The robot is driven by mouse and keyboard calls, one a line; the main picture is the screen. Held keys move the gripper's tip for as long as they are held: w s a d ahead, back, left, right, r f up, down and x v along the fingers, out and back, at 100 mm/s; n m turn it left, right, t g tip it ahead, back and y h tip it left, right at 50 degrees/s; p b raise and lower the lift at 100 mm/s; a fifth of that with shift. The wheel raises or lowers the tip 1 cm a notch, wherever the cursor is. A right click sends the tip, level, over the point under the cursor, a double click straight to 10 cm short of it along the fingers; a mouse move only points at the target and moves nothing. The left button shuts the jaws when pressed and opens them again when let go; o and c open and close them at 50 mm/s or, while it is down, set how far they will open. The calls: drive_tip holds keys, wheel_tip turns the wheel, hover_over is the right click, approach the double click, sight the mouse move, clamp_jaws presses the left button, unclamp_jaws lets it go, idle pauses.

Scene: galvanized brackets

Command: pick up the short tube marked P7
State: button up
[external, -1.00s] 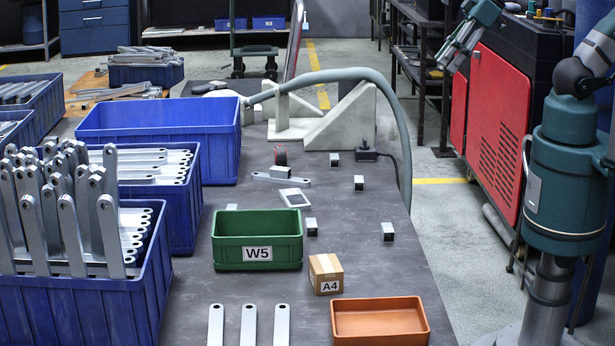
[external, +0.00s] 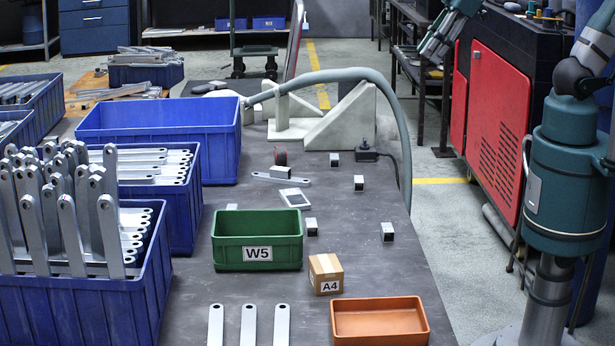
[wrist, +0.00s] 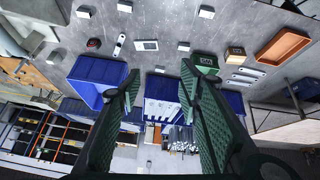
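Several short square tubes with pale faces lie scattered on the dark table in the external view: one at the back (external: 335,158), one right of it (external: 358,182), one by the green bin (external: 311,226), one at the right (external: 388,231), and one partly hidden behind the green bin (external: 232,206). No P7 mark is legible on any of them. Some also show in the wrist view, such as one near the top (wrist: 206,12). My gripper (external: 432,52) is high at the upper right, beyond the table's right edge, away from the tubes. Its fingers (wrist: 160,85) are apart and empty.
A green bin marked W5 (external: 257,255), a box marked A4 (external: 326,274) and an orange tray (external: 380,318) stand at the front. Blue bins (external: 160,182) with brackets fill the left. A grey hose (external: 400,130) arches at the back. Flat bars (external: 249,325) lie in front.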

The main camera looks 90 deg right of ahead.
drive_tip(key=w+r+n+g+h, duration=0.15)
drive_tip(key=w+n, duration=0.35)
drive_tip(key=w, duration=1.3)
drive_tip(key=w+a+f+n+g, duration=0.1)
drive_tip(key=w+f+n, duration=0.15)
drive_tip(key=w, duration=0.55)
drive_tip(key=w+f+n+g, duration=0.1)
drive_tip(key=w+f, duration=0.3)
drive_tip(key=w, duration=0.4)
drive_tip(key=w+a+f+n+g+h, duration=0.1)
drive_tip(key=w+f+n, duration=0.1)
drive_tip(key=w+f, duration=0.5)
drive_tip(key=w+a+f+n+g+h, duration=0.1)
drive_tip(key=w+f, duration=0.6)
drive_tip(key=f, duration=0.7)
drive_tip(key=w+a+f+n+g+h, duration=0.1)
drive_tip(key=w+a+f+n, duration=0.1)
drive_tip(key=w+f+n, duration=0.2)
wheel_tip(320, 180, down, 7)
drive_tip(key=w, duration=0.3)
drive_tip(key=shift+a+b, duration=0.35)
drive_tip(key=shift+b, duration=0.05)
drive_tip(key=shift+f, duration=0.2)
drive_tip(key=shift+x, duration=1.2)
drive_tip(key=shift+s+f, duration=0.1)
